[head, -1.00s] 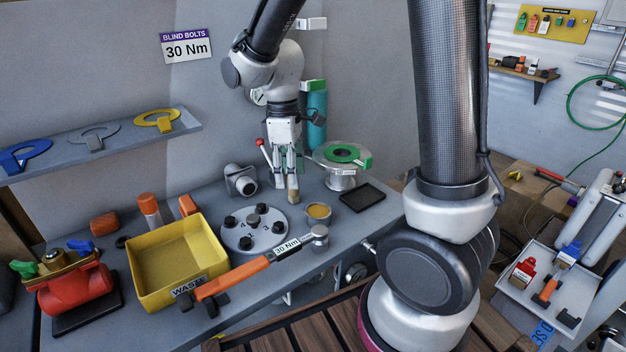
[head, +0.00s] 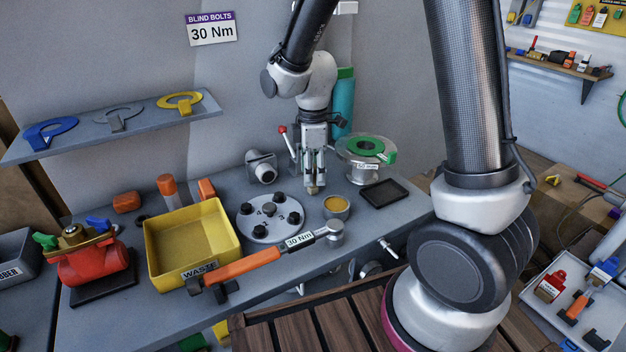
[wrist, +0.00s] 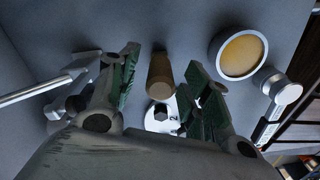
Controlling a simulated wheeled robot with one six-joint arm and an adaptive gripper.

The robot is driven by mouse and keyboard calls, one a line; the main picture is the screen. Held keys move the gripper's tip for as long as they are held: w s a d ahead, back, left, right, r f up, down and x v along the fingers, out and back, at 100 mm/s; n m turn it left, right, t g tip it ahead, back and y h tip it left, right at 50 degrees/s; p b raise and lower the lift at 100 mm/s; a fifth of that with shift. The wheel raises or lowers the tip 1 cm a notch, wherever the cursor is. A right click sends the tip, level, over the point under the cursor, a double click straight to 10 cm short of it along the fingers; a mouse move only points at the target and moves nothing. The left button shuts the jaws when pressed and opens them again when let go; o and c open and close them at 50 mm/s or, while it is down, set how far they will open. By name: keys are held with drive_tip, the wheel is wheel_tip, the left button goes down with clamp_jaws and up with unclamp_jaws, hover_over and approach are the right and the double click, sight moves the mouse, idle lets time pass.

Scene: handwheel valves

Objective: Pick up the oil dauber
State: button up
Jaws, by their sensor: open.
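The oil dauber appears to be the small upright brown wooden piece (head: 313,189) on the bench, beside the cup of amber oil (head: 336,206). My gripper (head: 312,172) points down directly over it with its fingers apart. In the wrist view the brown handle (wrist: 160,76) stands between the two open fingers, with a gap on each side. I cannot see contact with either finger. The dauber's lower end is hidden in the wrist view. The oil cup also shows there (wrist: 242,54), to the right of the right finger.
A round bolt plate (head: 262,230), a torque wrench (head: 245,268) and a yellow waste bin (head: 190,245) stand in front and left. A red-tipped lever (head: 283,130) rises close left of my gripper. A green-topped reel (head: 366,150) and black tray (head: 384,193) sit right.

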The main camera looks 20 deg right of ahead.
drive_tip(key=shift+f, duration=0.85)
drive_tip(key=c, duration=1)
drive_tip(key=shift+c, duration=0.2)
wheel_tip(320, 180, up, 10)
drive_tip(key=shift+r, duration=0.1)
